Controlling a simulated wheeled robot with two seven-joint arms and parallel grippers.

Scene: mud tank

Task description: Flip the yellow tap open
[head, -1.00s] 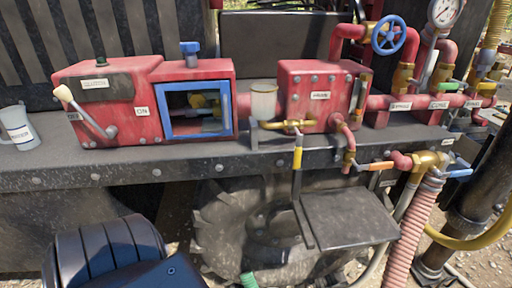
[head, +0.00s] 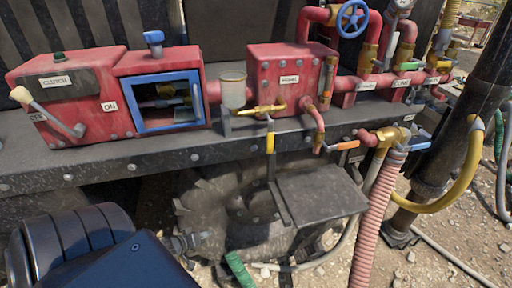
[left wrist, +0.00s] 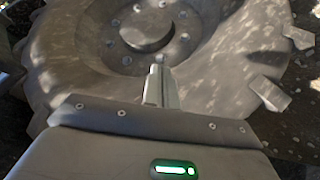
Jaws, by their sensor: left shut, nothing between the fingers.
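The yellow tap lever (head: 270,142) hangs straight down from a brass valve (head: 262,110), in front of the red pump box in the head view. My left arm reaches in at the lower left of the head view, below and left of the tap and apart from it. My left gripper (left wrist: 160,78) is shut and empty in the left wrist view, pointing toward a big muddy wheel (left wrist: 148,30). The tap does not show in the left wrist view. My right gripper is not in view.
A dark flat plate (head: 320,193) juts out below and right of the tap. The grey ledge (head: 120,165) runs along the front. An orange-handled tap (head: 348,145) and a ribbed pink hose (head: 374,225) are to the right. A red clutch box (head: 65,85) stands left.

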